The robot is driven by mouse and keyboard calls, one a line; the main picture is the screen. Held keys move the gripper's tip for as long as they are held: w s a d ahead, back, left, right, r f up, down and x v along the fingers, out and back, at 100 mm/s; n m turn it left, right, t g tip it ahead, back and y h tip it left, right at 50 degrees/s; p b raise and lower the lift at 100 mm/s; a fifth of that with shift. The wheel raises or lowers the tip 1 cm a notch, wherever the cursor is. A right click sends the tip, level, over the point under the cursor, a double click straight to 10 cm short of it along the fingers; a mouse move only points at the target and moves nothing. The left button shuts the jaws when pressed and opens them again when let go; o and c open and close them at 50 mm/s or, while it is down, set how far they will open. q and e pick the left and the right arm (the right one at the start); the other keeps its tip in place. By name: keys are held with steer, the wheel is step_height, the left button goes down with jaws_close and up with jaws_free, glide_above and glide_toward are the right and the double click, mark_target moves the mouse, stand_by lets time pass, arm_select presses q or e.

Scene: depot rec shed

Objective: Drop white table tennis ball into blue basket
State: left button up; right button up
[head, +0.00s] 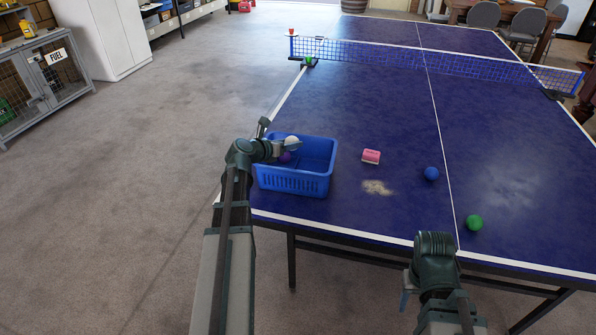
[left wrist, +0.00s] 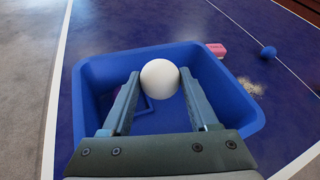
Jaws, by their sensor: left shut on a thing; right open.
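The white table tennis ball (head: 292,142) is between the fingers of my left gripper (head: 284,147), which is shut on it. In the left wrist view the white ball (left wrist: 160,77) sits between the fingertips, with the blue basket (left wrist: 215,90) below and around it in the picture. The blue basket (head: 310,184) stands upright at the table's near left corner, and the ball is over its opening. A purple ball (head: 286,156) shows at the basket's left inside, partly hidden. My right gripper (head: 407,290) is open and empty at the table's near edge, its fingers mostly hidden.
On the blue table (head: 350,100) lie a pink block (head: 371,156), a blue ball (head: 431,173) and a green ball (head: 474,223). A pale patch (head: 377,187) marks the surface near the basket. The net (head: 430,62) crosses the table farther back. Open floor lies left.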

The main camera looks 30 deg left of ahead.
arm_select(q)
steer(key=shift+m+h, duration=0.3)
steer(key=shift+h, duration=0.1)
steer(key=r+p, duration=0.3)
steer(key=r, duration=0.1)
steer(key=shift+s+r, duration=0.1)
steer(key=shift+s, duration=0.1)
arm_select(e)
step_height(320, 180, up, 4)
arm_select(q)
step_height(320, 180, down, 6)
steer(key=b, duration=0.6)
steer(key=shift+f+b, duration=0.25)
steer(key=shift+b, duration=0.05)
arm_select(e)
step_height(320, 180, down, 6)
steer(key=shift+f, duration=0.1)
arm_select(q)
steer(key=o, duration=1.4)
steer(key=p+v, duration=0.5)
steer(key=v, duration=0.9)
arm_select(e)
steer(key=shift+r, duration=2.6)
arm_select(q)
steer(key=shift+w+d, duration=0.1)
